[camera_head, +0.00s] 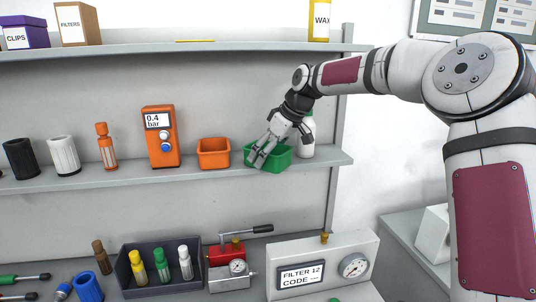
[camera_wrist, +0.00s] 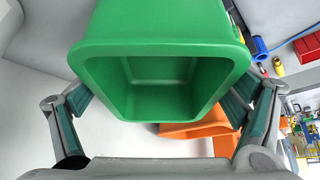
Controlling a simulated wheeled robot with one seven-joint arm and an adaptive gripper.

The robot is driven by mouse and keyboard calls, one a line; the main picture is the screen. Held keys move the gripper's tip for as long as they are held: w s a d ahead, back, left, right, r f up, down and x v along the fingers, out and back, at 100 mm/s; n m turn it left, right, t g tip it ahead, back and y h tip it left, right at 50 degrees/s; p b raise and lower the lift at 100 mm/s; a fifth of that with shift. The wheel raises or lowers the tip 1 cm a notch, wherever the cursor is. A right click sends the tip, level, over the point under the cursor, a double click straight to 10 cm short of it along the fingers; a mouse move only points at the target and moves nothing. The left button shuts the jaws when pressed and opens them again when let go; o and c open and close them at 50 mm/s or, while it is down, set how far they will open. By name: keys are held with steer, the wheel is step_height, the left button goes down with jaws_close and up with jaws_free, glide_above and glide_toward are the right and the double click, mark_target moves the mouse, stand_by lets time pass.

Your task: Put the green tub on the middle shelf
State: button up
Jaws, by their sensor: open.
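The green tub (camera_head: 279,158) stands on the middle shelf (camera_head: 222,174), near its right end, just right of an orange tub (camera_head: 213,153). My gripper (camera_head: 264,150) is at the green tub, its fingers over the tub's left and front side in the head view. In the wrist view the green tub (camera_wrist: 158,85) fills the space between the two spread fingers, its open top facing the camera. The gripper is open. A small gap shows beside the left finger; whether the right finger touches the tub I cannot tell.
A white bottle (camera_head: 307,136) stands close behind the green tub on its right. Further left on the shelf are an orange gauge box (camera_head: 161,137), an orange-capped item (camera_head: 104,146) and two cylinders. The upper shelf (camera_head: 250,47) runs above; a tester (camera_head: 323,262) stands below.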

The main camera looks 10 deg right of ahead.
steer(key=v, duration=1.2)
steer(key=s+a+f+m+h, duration=0.2)
steer(key=s+a+h, duration=0.25)
steer(key=s, duration=0.75)
steer(key=s+d+f+m, duration=0.1)
steer(key=s+f+m, duration=0.1)
steer(key=s, duration=0.6)
steer(key=s+d+f+m+t, duration=0.1)
steer(key=s+d+f+m, duration=0.1)
steer(key=s, duration=0.7)
steer(key=s+d+f+m, duration=0.1)
steer(key=s+f+m, duration=0.2)
steer(key=s, duration=0.6)
steer(key=shift+f+b, duration=0.4)
steer(key=shift+b, duration=0.05)
steer(key=shift+s+d, duration=0.1)
steer(key=shift+d, duration=0.05)
